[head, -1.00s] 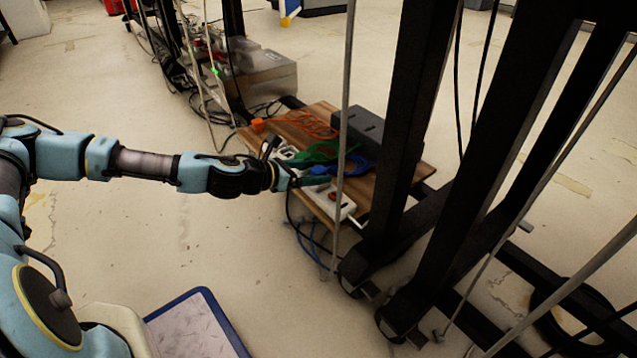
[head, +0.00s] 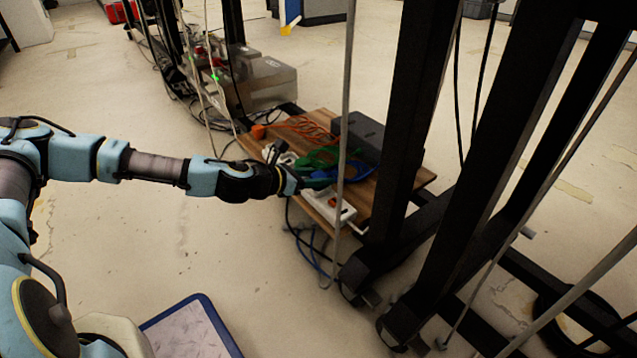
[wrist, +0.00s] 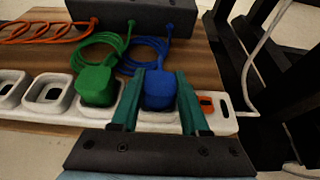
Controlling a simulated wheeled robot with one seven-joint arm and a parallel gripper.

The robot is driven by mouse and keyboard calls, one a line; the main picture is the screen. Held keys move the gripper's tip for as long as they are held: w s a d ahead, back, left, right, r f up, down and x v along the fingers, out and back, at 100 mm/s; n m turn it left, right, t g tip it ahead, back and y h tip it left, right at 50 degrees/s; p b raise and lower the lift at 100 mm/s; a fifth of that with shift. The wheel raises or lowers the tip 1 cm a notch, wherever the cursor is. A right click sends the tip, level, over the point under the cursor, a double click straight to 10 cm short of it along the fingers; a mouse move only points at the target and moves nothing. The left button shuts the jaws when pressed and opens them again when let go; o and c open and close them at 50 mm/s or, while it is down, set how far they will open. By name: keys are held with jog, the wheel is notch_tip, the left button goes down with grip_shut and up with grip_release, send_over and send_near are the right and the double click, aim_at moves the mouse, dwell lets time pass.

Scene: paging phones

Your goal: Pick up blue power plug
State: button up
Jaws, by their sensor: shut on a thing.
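The blue power plug (wrist: 160,88) sits at the right end of the white power strip (wrist: 54,108) in the wrist view, with its blue cable (wrist: 145,52) running back to a dark box. My gripper (wrist: 160,85) has its two green fingers on either side of the plug and is shut on it. The plug's lower end is at the strip's socket; I cannot tell if it is clear of it. In the head view my gripper (head: 312,184) is over the strip (head: 335,208) at the shelf's near edge, and the plug is hard to make out there.
A green plug (wrist: 97,86) is in the strip just left of the blue one. An orange cable (wrist: 40,30) lies behind. The dark box (wrist: 130,14) stands at the back. A thin pole (head: 345,120) and black posts (head: 415,110) stand close to the right of my gripper.

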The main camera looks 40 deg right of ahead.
grip_shut()
jog(key=shift+r, duration=0.1)
